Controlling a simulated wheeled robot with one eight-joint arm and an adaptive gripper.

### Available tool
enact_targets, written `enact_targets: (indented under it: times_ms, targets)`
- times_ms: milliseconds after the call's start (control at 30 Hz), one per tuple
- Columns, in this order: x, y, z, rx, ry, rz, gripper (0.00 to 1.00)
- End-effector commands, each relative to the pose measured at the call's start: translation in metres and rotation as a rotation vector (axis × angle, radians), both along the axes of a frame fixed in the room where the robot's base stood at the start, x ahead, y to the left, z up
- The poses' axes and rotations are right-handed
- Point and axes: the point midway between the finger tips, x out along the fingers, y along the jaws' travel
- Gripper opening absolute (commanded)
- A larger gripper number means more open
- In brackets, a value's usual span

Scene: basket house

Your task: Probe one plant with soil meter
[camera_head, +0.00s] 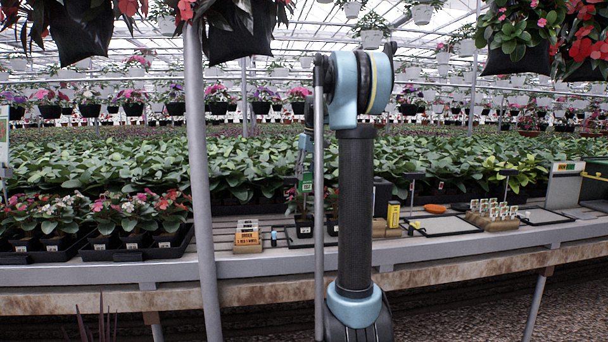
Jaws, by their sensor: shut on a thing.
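My gripper (303,171) shows small and partly hidden behind my own arm, pointing down over the bench. It is shut on a small green device with a pale label, which looks like the soil meter (306,183). The meter is just above or among the leaves of a potted plant (304,226) in a dark pot with a white tag. I cannot tell whether its probe is in the soil. A second dark pot (332,226) stands close to the right, partly covered by my arm.
The bench (270,278) crosses the view. Trays of flowering plants (110,248) fill its left end. A labelled orange box (247,237), a yellow item (393,214), an orange item (435,209) and a tag holder (494,220) stand on it. A grey post (200,180) rises in front.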

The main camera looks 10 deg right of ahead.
Motion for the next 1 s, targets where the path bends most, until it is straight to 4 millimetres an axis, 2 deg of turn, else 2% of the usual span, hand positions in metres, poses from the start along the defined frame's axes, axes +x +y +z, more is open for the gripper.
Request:
enact_targets:
  times_ms: [600,1000]
  targets:
    - [0.000,0.004,-0.031,0.000,0.000,0.005,0.05]
    - [0.000,0.004,-0.034,0.000,0.000,0.004,0.05]
